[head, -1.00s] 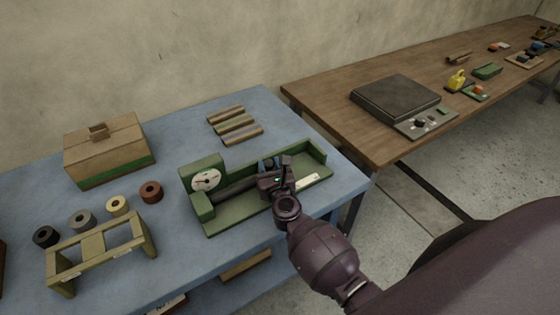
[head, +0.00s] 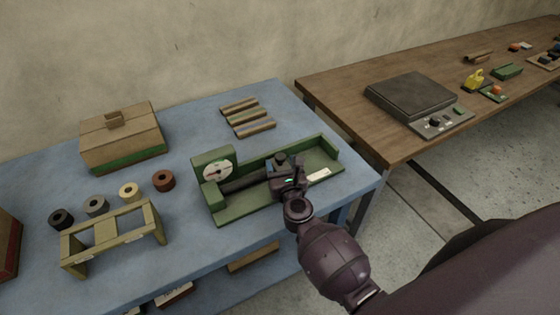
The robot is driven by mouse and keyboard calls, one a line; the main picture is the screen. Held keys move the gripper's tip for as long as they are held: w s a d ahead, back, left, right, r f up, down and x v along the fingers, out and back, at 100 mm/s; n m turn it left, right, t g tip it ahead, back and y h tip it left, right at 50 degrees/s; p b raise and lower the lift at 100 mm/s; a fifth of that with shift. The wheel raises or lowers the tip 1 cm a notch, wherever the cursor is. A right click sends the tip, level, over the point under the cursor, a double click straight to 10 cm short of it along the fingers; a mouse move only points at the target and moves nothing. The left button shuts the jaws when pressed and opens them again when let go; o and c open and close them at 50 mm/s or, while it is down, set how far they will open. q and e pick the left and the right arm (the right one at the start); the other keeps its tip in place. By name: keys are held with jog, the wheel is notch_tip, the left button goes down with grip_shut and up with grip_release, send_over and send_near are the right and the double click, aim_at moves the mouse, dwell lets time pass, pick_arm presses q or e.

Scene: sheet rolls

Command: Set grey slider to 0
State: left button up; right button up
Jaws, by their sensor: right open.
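A green device (head: 240,207) with a round white dial (head: 217,173) at its left end lies on the blue table. A dark bar (head: 243,184) runs along its trough from the dial toward my gripper. My right gripper (head: 285,175) is over the middle of the trough, with open jaws. A dark, rounded piece (head: 281,159) shows just behind it; I cannot tell whether this is part of the grey slider. The rest of the slider is hidden by the gripper, and contact cannot be told. My left gripper is out of view.
On the blue table (head: 200,255) stand a tan box (head: 122,138), several small rolls, a wooden frame (head: 112,240) and three striped bars (head: 248,116). A white label (head: 318,174) lies at the device's front right. A brown table (head: 370,140) stands to the right.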

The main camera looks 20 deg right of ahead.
jog(key=s, duration=0.3)
jog(key=s+a, duration=0.1)
jog(key=s, duration=0.4)
jog(key=shift+s+a+b, duration=0.35)
jog(key=shift+s, duration=0.05)
jog(key=n, duration=0.1)
jog(key=s+n, duration=0.1)
jog(key=shift+f+n+y, duration=0.1)
jog(key=shift+n+y, duration=0.2)
jog(key=s+d+f+m+g, duration=0.1)
jog(key=s+m, duration=0.4)
jog(key=m, duration=0.7)
jog(key=s+d+f+m+g+y, duration=0.1)
jog(key=s+f+m, duration=0.4)
jog(key=m, duration=0.6)
jog(key=s+d+f+m+g+y, duration=0.1)
jog(key=s+d+f+m+g, duration=0.2)
jog(key=m, duration=0.9)
jog(key=s+g, duration=0.1)
jog(key=s, duration=0.2)
jog(key=shift+d+f+m, duration=0.2)
jog(key=shift+f+m, duration=0.05)
jog(key=shift+m, duration=0.05)
jog(key=shift+c, duration=0.4)
